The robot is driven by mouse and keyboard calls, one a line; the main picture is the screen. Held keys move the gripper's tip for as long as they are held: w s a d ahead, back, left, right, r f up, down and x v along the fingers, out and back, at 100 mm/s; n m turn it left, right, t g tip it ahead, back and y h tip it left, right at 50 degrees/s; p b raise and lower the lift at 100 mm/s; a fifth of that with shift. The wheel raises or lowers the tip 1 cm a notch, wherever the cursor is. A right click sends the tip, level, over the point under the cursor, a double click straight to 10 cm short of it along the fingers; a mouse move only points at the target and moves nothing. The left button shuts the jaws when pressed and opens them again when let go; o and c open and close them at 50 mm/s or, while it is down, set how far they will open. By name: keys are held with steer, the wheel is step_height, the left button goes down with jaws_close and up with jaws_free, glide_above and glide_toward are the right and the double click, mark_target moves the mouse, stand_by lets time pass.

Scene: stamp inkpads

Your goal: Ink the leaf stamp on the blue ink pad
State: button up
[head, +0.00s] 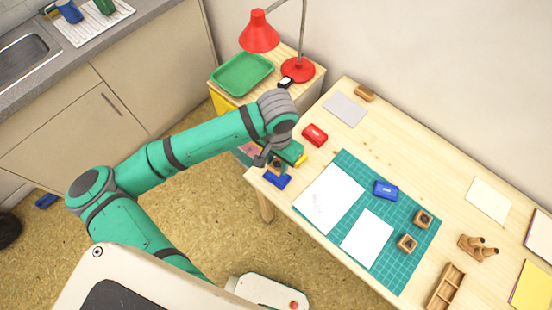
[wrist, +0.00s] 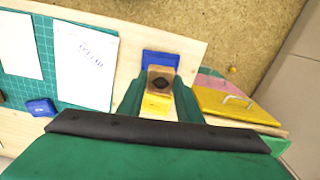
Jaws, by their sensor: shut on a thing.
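My gripper (head: 276,158) is shut on a small wooden stamp (wrist: 161,80) with a dark leaf-like mark on its top. The fingers lie on both sides of it in the wrist view, where a yellow part (wrist: 157,105) shows nearer the camera. A blue pad (head: 277,181) lies at the table's near left edge, directly by the held stamp. It also shows beyond the stamp in the wrist view (wrist: 161,58). The stamp partly hides this pad, and I cannot tell whether they touch. A second blue, pad-like case (head: 386,190) lies on the green mat.
The green cutting mat (head: 400,275) bears white papers (head: 330,197) and two wooden stamps (head: 423,219). A red pad-like case (head: 315,135) lies behind it. A stamp holder (head: 478,247) and wooden tray (head: 446,287) stand right. A red lamp (head: 298,69) and green tray (head: 242,74) stand behind.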

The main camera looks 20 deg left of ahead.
step_height(320, 180, down, 3)
steer(key=shift+r, duration=0.2)
steer(key=shift+d+f, duration=0.15)
steer(key=shift+f, duration=0.4)
steer(key=shift+s+a+f, duration=0.15)
steer(key=shift+a+f, duration=0.1)
steer(key=shift+f, duration=0.1)
steer(key=shift+d, duration=0.15)
steer(key=shift+w+f, duration=0.15)
steer(key=shift+w, duration=0.05)
steer(key=shift+f, duration=0.1)
steer(key=shift+s+f, duration=0.2)
stand_by(0.4)
steer(key=shift+w+f, duration=0.1)
steer(key=shift+w, duration=0.1)
stand_by(0.9)
